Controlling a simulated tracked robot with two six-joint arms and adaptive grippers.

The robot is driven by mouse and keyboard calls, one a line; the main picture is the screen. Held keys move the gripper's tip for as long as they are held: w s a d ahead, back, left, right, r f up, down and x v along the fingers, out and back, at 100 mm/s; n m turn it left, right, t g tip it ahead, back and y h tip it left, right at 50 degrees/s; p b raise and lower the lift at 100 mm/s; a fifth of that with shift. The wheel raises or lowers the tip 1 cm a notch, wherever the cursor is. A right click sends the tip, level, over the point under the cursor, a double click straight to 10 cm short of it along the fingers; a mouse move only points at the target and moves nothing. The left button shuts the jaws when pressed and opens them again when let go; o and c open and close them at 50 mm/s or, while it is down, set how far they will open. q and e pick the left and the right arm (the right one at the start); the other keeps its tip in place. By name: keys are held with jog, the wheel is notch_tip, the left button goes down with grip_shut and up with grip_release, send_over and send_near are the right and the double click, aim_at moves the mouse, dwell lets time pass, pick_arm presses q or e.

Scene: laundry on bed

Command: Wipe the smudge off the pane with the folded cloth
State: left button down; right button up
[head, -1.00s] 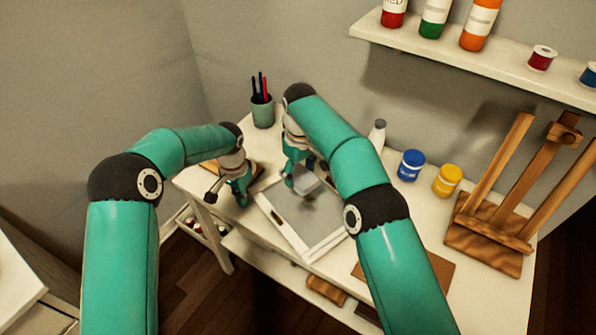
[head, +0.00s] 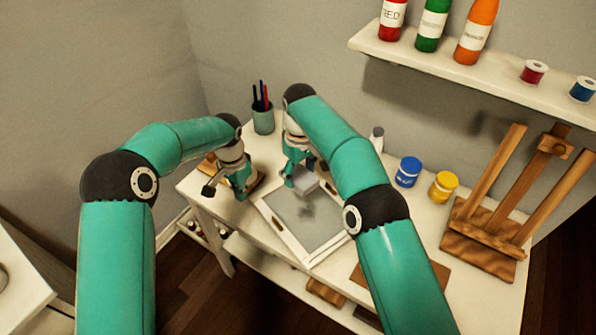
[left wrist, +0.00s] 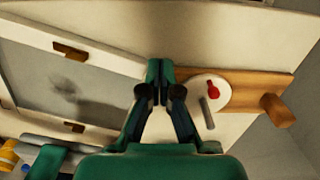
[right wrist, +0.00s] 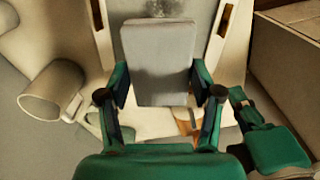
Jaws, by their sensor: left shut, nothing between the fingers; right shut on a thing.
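A white-framed pane (head: 322,227) lies flat on the white table. A dark smudge (head: 305,209) shows near its middle; the left wrist view shows the smudge too (left wrist: 68,84). My right gripper (head: 290,182) is shut on the folded grey cloth (right wrist: 157,58), over the pane's far part beside the smudge. In the right wrist view the smudge (right wrist: 160,8) is just past the cloth's far edge. I cannot tell whether the cloth touches the glass. My left gripper (left wrist: 157,68) is shut and empty, by the pane's left side (head: 240,194).
A wooden board with a white disc (left wrist: 207,92) lies beside my left gripper. A shelf (head: 450,65) hangs above the right side.

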pick_arm(q)
jog(key=shift+r, duration=0.15)
